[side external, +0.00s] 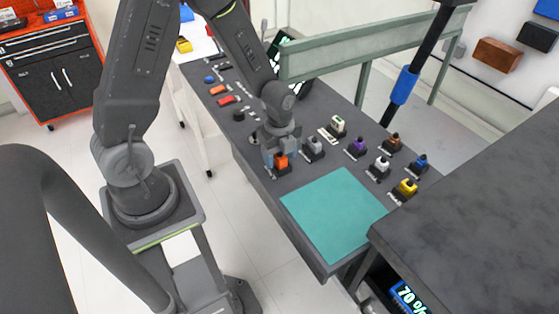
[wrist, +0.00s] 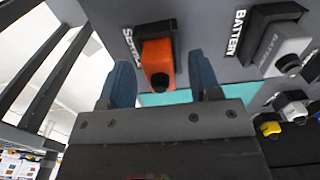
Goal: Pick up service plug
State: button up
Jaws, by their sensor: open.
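The service plug is an orange block with a dark hole in its end. In the wrist view the service plug (wrist: 158,60) sits in a dark holder beside a partly hidden label. In the side view the orange plug (side external: 281,161) stands near the front edge of the grey table, by the teal mat. My gripper (wrist: 165,85) is open and empty, with one blue-grey finger on each side of the orange plug in the picture. In the side view my gripper (side external: 276,150) is just above the plug and partly hides it. I cannot tell whether the fingers touch it.
A grey battery plug (side external: 313,147) stands close on the right, and it also shows in the wrist view (wrist: 280,48). Several coloured plugs stand farther right, including a yellow one (side external: 405,187). The teal mat (side external: 335,215) is bare.

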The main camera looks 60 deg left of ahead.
jog(key=shift+f, duration=0.3)
jog(key=shift+c, duration=0.2)
jog(key=c, duration=1)
jog(key=shift+r, duration=0.15)
